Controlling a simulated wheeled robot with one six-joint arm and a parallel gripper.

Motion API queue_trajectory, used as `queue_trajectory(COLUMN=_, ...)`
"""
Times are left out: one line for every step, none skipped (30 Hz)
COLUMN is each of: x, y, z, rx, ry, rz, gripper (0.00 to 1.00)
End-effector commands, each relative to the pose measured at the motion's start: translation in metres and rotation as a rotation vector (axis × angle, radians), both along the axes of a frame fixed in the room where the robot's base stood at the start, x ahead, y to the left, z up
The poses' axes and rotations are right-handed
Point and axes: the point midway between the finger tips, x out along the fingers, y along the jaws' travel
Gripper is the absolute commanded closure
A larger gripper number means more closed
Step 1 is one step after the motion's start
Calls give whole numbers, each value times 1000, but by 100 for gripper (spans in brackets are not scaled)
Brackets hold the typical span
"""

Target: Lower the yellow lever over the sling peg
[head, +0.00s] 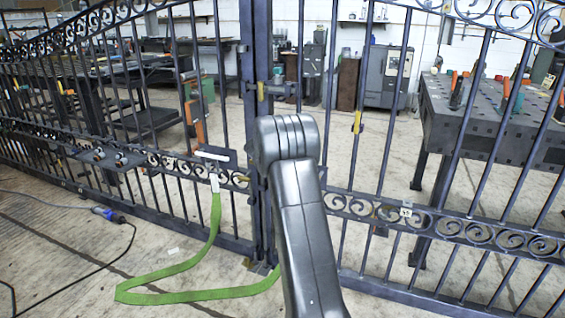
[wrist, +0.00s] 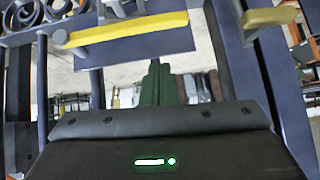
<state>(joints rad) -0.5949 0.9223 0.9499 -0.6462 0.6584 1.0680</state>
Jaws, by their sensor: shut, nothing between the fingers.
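The green sling (head: 215,215) hangs by its white end (head: 215,182) below a dark plate (head: 215,155) on the left gate leaf, then trails in a loop on the floor. I cannot make out the peg. A small yellow part (head: 262,91) shows by the latch on the gate's middle post. In the wrist view, a long yellow bar (wrist: 125,28) lies across a blue-grey plate, and a second yellow bar (wrist: 270,17) is at upper right. I cannot tell which is the lever. My gripper (wrist: 160,115) is shut and empty below the bars, apart from them; my arm hides it in the head view.
The dark iron gate (head: 247,70) spans the view, with a scroll band (head: 470,230) across it. Behind it stand a perforated worktable (head: 520,125) and a grey cabinet (head: 383,78). A black cable with a blue plug (head: 108,214) lies on the floor at left.

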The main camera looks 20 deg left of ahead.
Motion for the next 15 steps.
queue_trajectory(x=-11, y=3, z=10, rx=-1, ry=2, rz=4, gripper=100)
queue_trajectory(x=-16, y=3, z=15, rx=-1, ry=0, rz=6, gripper=100)
queue_trajectory(x=-22, y=3, z=21, rx=-2, ry=0, rz=5, gripper=100)
queue_trajectory(x=-26, y=3, z=26, rx=-1, ry=0, rz=4, gripper=100)
queue_trajectory(x=-31, y=3, z=30, rx=-1, ry=1, rz=4, gripper=100)
queue_trajectory(x=-36, y=3, z=36, rx=-1, ry=0, rz=4, gripper=100)
queue_trajectory(x=-40, y=4, z=40, rx=-1, ry=0, rz=4, gripper=100)
queue_trajectory(x=-44, y=4, z=43, rx=-1, ry=1, rz=4, gripper=100)
queue_trajectory(x=-48, y=4, z=47, rx=-1, ry=0, rz=5, gripper=100)
queue_trajectory(x=-51, y=5, z=50, rx=-1, ry=0, rz=5, gripper=100)
queue_trajectory(x=-54, y=5, z=52, rx=-1, ry=0, rz=4, gripper=100)
queue_trajectory(x=-57, y=4, z=55, rx=-1, ry=0, rz=4, gripper=100)
queue_trajectory(x=-58, y=4, z=57, rx=-1, ry=-1, rz=3, gripper=100)
queue_trajectory(x=-60, y=5, z=59, rx=-1, ry=-1, rz=3, gripper=100)
queue_trajectory(x=-61, y=4, z=60, rx=-1, ry=-1, rz=3, gripper=100)
